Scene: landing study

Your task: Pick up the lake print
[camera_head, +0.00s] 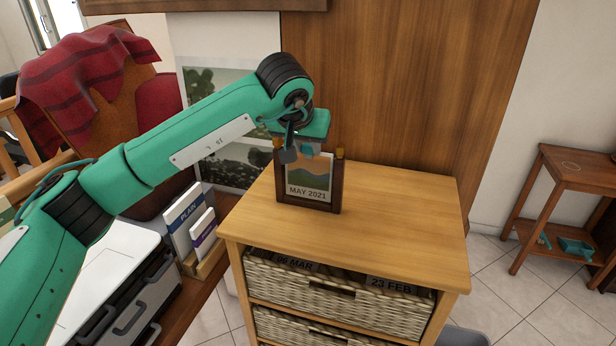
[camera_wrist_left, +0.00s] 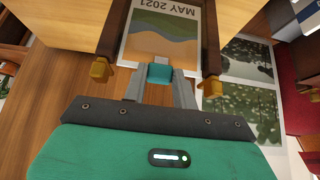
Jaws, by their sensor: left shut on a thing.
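The lake print (camera_head: 308,178) is a card with a coloured landscape and the words MAY 2021. It stands upright within a dark wooden holder (camera_head: 337,188) with two knobbed posts, on top of a wooden cabinet. It also shows upside down in the left wrist view (camera_wrist_left: 165,38). My left gripper (camera_head: 305,150) is above the card, between the posts. Its fingers (camera_wrist_left: 160,78) are shut on the teal tab at the print's top edge. I cannot tell whether the card's bottom edge touches the holder. My right gripper is not in view.
The cabinet top (camera_head: 400,215) is clear right of the holder. Wicker baskets (camera_head: 340,295) sit below it. Upright booklets (camera_head: 190,220) stand to the left. Large photo prints (camera_head: 240,160) lean behind my arm. A small side table (camera_head: 565,205) stands at the right.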

